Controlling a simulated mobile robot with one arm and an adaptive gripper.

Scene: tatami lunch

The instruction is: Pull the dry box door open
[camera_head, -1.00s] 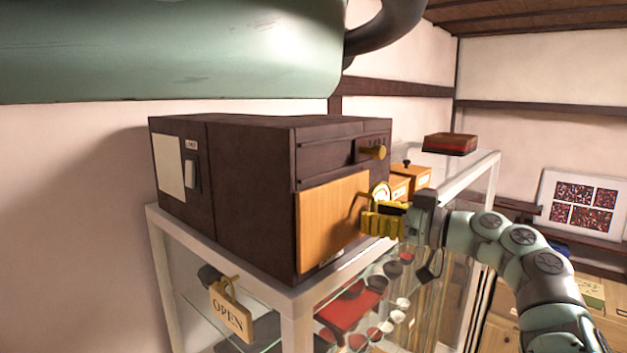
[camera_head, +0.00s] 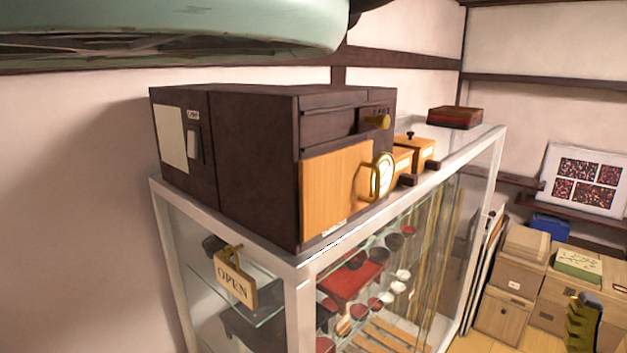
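The dry box (camera_head: 250,160) is a dark brown cabinet standing on a glass display case. Its door (camera_head: 335,190) is a light wood panel on the front face and looks flush with the box. A brass loop handle (camera_head: 375,182) sits at the door's right side, with a round white dial (camera_head: 386,170) beside it. Nothing touches the handle. My gripper (camera_head: 583,322) shows only in part at the lower right edge, as a yellow and dark finger well away from the box. Its opening cannot be made out.
The glass case (camera_head: 300,275) holds red and dark bowls. An OPEN sign (camera_head: 235,278) hangs on its left side. Small wooden boxes (camera_head: 415,150) and a red-brown box (camera_head: 455,117) stand on top. A large green object (camera_head: 180,28) overhangs above.

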